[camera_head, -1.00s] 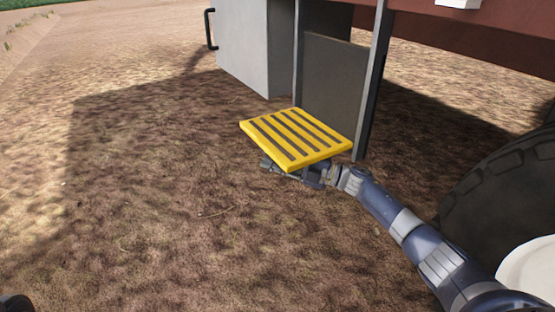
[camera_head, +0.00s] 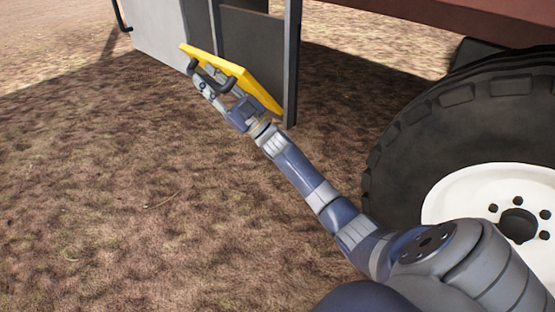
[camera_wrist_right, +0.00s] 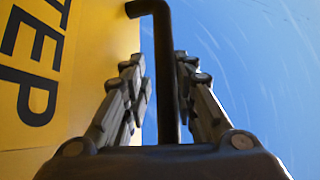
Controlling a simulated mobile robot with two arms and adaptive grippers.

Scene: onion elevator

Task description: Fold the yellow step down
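The yellow step (camera_head: 256,88) is tilted up steeply in front of the vehicle's dark panel in the head view. Its slotted top is turned away. The step's face with black "STEP" lettering fills the left of the right wrist view (camera_wrist_right: 105,30). A black bent handle bar (camera_wrist_right: 164,60) stands between the fingers of my right gripper (camera_wrist_right: 165,95). The fingers are apart, with sky showing between the left finger and the bar. In the head view my right gripper (camera_head: 212,88) is at the step's near face. My left gripper is out of view.
A large tyre with a white hub (camera_head: 470,190) stands at right, beside my right arm. A grey post (camera_head: 291,60) and a grey box (camera_head: 160,35) flank the step. The dirt ground at left is clear.

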